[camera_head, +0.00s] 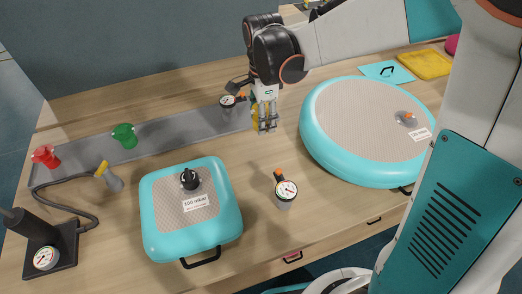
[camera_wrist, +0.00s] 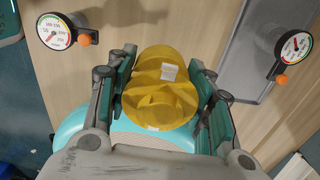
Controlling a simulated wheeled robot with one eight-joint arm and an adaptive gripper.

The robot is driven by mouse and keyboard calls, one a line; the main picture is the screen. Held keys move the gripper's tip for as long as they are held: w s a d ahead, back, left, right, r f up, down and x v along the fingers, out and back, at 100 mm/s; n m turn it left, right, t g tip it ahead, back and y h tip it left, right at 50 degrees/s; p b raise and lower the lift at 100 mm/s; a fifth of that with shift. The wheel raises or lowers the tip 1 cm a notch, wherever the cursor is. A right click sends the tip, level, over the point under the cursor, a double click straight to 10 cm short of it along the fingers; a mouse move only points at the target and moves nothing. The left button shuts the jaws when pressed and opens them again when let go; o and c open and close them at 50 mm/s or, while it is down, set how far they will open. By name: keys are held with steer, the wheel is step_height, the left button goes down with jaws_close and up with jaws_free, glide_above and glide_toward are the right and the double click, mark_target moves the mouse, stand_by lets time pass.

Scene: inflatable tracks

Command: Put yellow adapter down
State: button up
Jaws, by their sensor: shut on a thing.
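The yellow adapter (camera_wrist: 160,92) is between the two fingers of my gripper (camera_wrist: 163,100) in the wrist view, and the fingers are shut on its sides. In the head view my gripper (camera_head: 266,122) points down at the right end of the grey strip (camera_head: 190,126). The adapter's yellow side (camera_head: 254,113) shows only partly there, behind the fingers. I cannot tell whether its underside touches the surface. A green adapter (camera_head: 124,135) and a red adapter (camera_head: 45,156) stand on the left part of the strip.
A gauge (camera_head: 228,101) stands just left of my gripper, another (camera_head: 286,190) nearer the front. A square turquoise inflatable (camera_head: 190,208) lies front left, a round one (camera_head: 365,130) at right. A hose pump (camera_head: 45,250) stands at the left. The strip's middle is clear.

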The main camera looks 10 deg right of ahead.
mark_target(262, 160)
step_height(262, 160, down, 16)
steer(key=b, duration=0.4)
steer(key=shift+f+b, duration=0.25)
steer(key=shift+b, duration=0.15)
steer(key=o, duration=0.6)
steer(key=shift+f, duration=0.15)
steer(key=o, duration=0.5)
steer(key=shift+c, duration=0.2)
step_height(262, 160, up, 12)
steer(key=p, duration=0.4)
steer(key=s+d+r+n+t, duration=0.3)
steer(key=s+d+r+n, duration=0.2)
steer(key=s+n, duration=0.3)
steer(key=s+d+r+n+t, duration=0.4)
steer(key=s+d+r+n, duration=0.2)
steer(key=s+r+n, duration=0.2)
steer(key=shift+s, duration=0.6)
